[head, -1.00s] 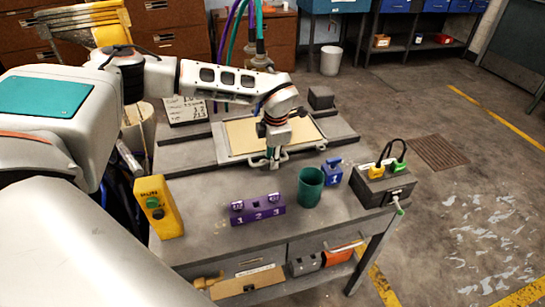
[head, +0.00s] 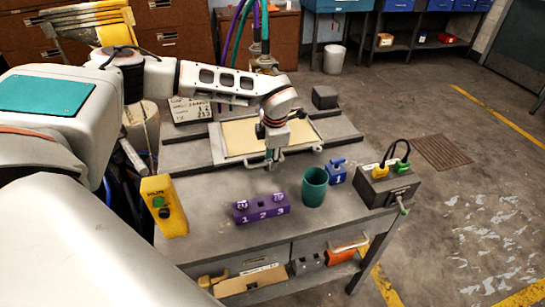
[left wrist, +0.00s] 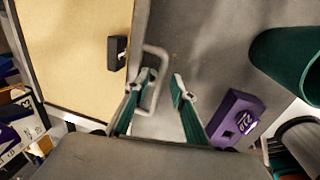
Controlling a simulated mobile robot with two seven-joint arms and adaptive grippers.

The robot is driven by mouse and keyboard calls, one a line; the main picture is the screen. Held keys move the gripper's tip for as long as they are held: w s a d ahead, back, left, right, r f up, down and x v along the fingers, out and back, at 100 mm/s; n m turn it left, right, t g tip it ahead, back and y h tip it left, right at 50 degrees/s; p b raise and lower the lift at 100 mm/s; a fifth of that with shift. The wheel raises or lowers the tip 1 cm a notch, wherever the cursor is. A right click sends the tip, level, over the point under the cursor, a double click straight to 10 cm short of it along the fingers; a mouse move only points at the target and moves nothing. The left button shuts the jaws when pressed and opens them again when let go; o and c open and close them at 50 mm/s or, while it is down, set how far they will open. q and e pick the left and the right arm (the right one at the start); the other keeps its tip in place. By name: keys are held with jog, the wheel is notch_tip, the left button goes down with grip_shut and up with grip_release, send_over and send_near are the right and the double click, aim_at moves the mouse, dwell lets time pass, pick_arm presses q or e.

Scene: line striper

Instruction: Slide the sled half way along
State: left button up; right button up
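A flat tan panel in a pale grey frame, apparently the sled's bed (head: 250,137), lies on the bench; I cannot tell the sled apart with certainty. A grey loop handle (left wrist: 163,65) stands out from its near edge in the left wrist view. A small black block (left wrist: 117,52) sits beside the handle at the panel's edge. My left gripper (head: 271,160) is at the handle. In the left wrist view its fingers (left wrist: 162,88) are apart, one inside the loop and one outside, with the bar between them. My right gripper is not in view.
In front stand a purple numbered block (head: 261,209), a green cup (head: 314,187), a blue block marked 1 (head: 336,173) and a yellow button box (head: 164,206). A dark box with plugs (head: 388,187) is at the bench's right edge. A black block (head: 325,97) stands behind.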

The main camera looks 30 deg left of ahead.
pick_arm(q)
jog(key=shift+r, duration=0.15)
notch_tip(320, 180, up, 12)
jog(key=s+d, duration=0.1)
jog(key=d, duration=0.1)
jog(key=shift+s+f, duration=0.2)
dwell(0.6)
